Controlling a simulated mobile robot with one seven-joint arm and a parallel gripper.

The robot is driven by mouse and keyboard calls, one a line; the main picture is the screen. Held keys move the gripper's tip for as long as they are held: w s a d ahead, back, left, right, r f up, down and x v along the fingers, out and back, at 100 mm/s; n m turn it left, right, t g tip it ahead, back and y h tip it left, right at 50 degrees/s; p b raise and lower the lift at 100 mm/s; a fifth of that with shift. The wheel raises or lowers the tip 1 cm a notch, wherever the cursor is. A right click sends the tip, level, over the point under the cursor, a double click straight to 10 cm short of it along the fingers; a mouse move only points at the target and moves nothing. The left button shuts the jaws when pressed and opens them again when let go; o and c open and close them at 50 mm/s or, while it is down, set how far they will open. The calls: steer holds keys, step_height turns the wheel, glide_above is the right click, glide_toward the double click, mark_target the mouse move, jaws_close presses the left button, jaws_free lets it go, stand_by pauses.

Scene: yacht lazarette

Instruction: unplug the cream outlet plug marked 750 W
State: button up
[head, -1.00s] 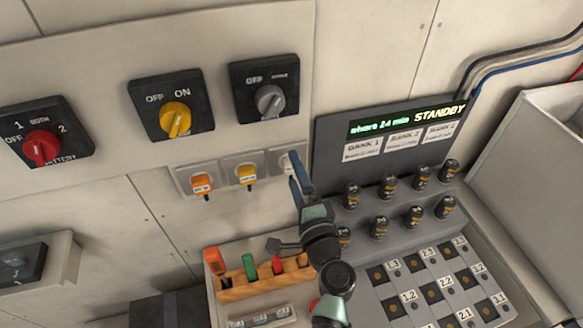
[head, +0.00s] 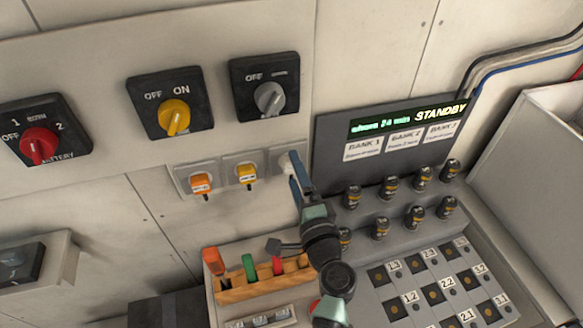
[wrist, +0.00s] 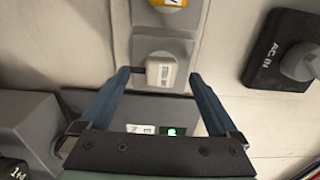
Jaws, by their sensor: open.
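The cream plug (wrist: 161,72) sits in a grey outlet in the wrist view, with small dark lettering that I cannot read clearly. In the head view only part of the cream plug (head: 288,162) shows, at the rightmost of three outlets, with my gripper partly in front of it. My gripper (wrist: 160,78) is open in the wrist view, with one blue finger on each side of the cream plug. Gaps show between the fingers and the plug, and nothing is held. In the head view my gripper (head: 296,172) reaches up to that outlet.
An orange plug (head: 201,183) and a yellow plug (head: 247,174) sit in the outlets to the left. Rotary switches, including a grey one (head: 269,98), are above. A display panel (head: 385,145) with black knobs is close on the right. A wooden tool rack (head: 262,284) is below.

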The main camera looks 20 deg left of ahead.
steer(key=shift+w+a+r, duration=0.15)
steer(key=shift+a+r, duration=0.25)
steer(key=shift+r, duration=0.1)
steer(key=shift+w, duration=0.1)
jaws_close()
steer(key=shift+s+d+f, duration=0.45)
steer(key=shift+s, duration=0.15)
steer(key=shift+v, duration=2)
steer(key=shift+w+d+f, duration=0.1)
steer(key=shift+d+f, duration=0.05)
